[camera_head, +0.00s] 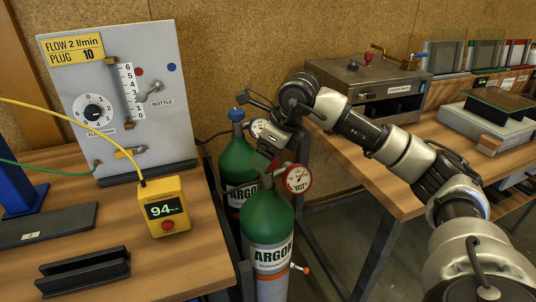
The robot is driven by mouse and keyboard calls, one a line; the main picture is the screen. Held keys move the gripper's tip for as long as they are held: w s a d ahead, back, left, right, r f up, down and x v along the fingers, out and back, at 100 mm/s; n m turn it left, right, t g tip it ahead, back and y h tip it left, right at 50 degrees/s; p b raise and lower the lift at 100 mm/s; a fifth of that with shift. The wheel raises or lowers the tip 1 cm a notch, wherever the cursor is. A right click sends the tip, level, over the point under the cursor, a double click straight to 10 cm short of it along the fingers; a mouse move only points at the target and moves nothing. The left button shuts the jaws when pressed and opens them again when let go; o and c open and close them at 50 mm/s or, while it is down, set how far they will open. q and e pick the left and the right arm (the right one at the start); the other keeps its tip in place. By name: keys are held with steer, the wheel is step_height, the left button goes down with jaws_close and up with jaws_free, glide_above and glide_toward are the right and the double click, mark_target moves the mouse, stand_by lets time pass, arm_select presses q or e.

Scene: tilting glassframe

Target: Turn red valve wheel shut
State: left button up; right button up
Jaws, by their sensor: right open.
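A green and grey argon bottle (267,217) stands in front between the two tables, with a round red-rimmed gauge (297,179) at its top right. A small dark red part shows at its valve (285,159), beside my gripper; I cannot clearly make out the whole red wheel. My right gripper (268,155) reaches down from the right arm over the top of this bottle. Its jaws are open, around or just above the valve; whether they touch it is hidden. My left gripper is not in view.
A second argon bottle (235,160) with a blue wheel (236,114) stands close behind. The left table has a flow panel (150,80), a yellow meter (163,207) reading 94 and a black holder (84,271). A metal box (365,84) sits on the right table.

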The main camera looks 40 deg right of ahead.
steer(key=v, duration=1)
